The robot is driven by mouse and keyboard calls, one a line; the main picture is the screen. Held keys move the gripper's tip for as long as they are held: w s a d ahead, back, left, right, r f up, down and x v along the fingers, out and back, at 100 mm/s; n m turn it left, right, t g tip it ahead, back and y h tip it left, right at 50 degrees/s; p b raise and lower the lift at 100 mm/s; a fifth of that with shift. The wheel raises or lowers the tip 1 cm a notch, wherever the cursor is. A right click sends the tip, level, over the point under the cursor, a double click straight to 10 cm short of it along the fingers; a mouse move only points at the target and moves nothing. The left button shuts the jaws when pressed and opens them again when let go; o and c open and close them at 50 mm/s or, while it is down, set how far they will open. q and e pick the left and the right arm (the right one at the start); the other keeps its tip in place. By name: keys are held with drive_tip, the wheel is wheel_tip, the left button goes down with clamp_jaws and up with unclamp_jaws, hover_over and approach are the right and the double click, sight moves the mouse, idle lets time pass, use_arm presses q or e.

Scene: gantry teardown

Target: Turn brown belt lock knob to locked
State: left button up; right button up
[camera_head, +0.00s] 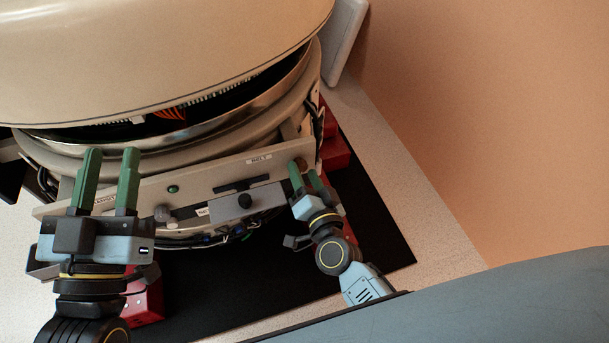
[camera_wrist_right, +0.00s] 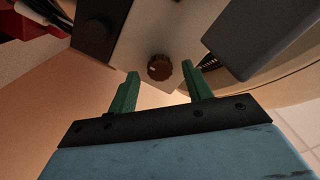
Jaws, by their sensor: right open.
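The brown belt lock knob (camera_wrist_right: 160,68) is a round, ridged knob with a pale pointer mark on the light panel (camera_wrist_right: 140,40). In the right wrist view it sits ahead of and between the fingertips of my open right gripper (camera_wrist_right: 160,76), which do not appear closed on it. In the head view the knob (camera_head: 301,162) is at the panel's right end, near the BELT label (camera_head: 259,159), partly hidden by the fingers of my right gripper (camera_head: 305,172). My left gripper (camera_head: 110,154) is open, with its green fingers in front of the panel's left end.
A dark block (camera_head: 245,201) projects from the panel left of my right gripper. A grey knob (camera_head: 161,213) and a green button (camera_head: 173,189) are further left. The large beige gantry cover (camera_head: 160,50) overhangs above. Red supports (camera_head: 334,150) stand on a black mat (camera_head: 370,220).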

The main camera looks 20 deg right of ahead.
use_arm(q)
drive_tip(key=shift+s+r, duration=0.15)
drive_tip(key=shift+r, duration=0.2)
use_arm(e)
drive_tip(key=shift+w, duration=0.3)
drive_tip(key=c, duration=1)
